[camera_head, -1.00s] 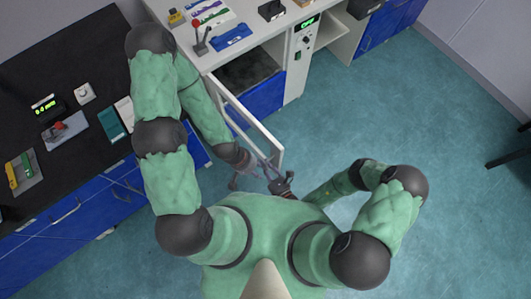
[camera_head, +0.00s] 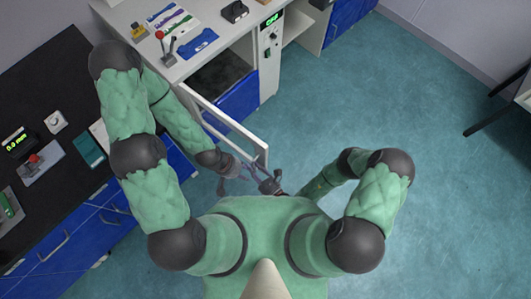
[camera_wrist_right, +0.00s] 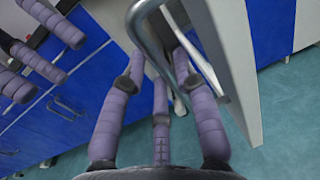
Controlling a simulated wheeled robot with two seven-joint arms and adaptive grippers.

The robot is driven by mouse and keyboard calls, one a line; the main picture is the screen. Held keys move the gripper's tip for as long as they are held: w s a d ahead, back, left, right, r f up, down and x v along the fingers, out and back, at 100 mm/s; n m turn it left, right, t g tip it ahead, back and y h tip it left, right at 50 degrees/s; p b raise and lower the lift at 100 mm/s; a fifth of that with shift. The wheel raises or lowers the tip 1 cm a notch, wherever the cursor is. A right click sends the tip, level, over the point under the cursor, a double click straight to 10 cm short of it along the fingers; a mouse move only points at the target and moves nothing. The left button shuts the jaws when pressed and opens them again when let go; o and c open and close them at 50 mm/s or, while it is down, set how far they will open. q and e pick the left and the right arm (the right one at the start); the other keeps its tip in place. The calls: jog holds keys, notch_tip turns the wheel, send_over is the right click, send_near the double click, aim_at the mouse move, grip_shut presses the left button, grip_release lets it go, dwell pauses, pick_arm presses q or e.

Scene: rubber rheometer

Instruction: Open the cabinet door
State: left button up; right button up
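The cabinet door (camera_head: 222,119) is a white-edged panel standing swung out from the white bench, and the dark cabinet interior (camera_head: 220,76) shows. Its metal handle (camera_wrist_right: 147,22) is in the right wrist view, at the door's edge. My right gripper (camera_head: 268,181) is at the door's free end. Its purple fingers (camera_wrist_right: 160,60) reach around the handle; whether they press on it is unclear. My left gripper (camera_head: 236,170) is beside the door, left of the right gripper. Its spread fingers (camera_wrist_right: 48,48) show empty in the right wrist view.
The white bench (camera_head: 160,60) carries a red-knobbed joystick device (camera_head: 164,43) and a blue tray (camera_head: 198,41). A black-topped counter (camera_head: 50,100) with blue drawers (camera_head: 80,235) stands at the left. The blue-green floor (camera_head: 370,95) right of the door is clear.

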jog(key=v, duration=1.1)
dwell(0.4)
dwell(0.7)
jog(key=s+a+r+n+g+y, duration=0.15)
jog(key=s+n+g+y, duration=0.25)
jog(key=s+n+g, duration=0.5)
jog(key=d+f+n+g+h, duration=0.1)
jog(key=d+n+g+h, duration=0.45)
jog(key=n+g, duration=0.4)
jog(key=w+d+r+n+t+h, duration=0.2)
jog(key=w+r+n+h, duration=0.1)
jog(key=w, duration=0.3)
jog(key=w+d+r+n+t+h, duration=0.2)
jog(key=w+r+n+t+h, duration=0.1)
jog(key=w, duration=0.4)
jog(key=shift+d+r+n+b, duration=0.2)
jog(key=shift+r+n+b, duration=0.25)
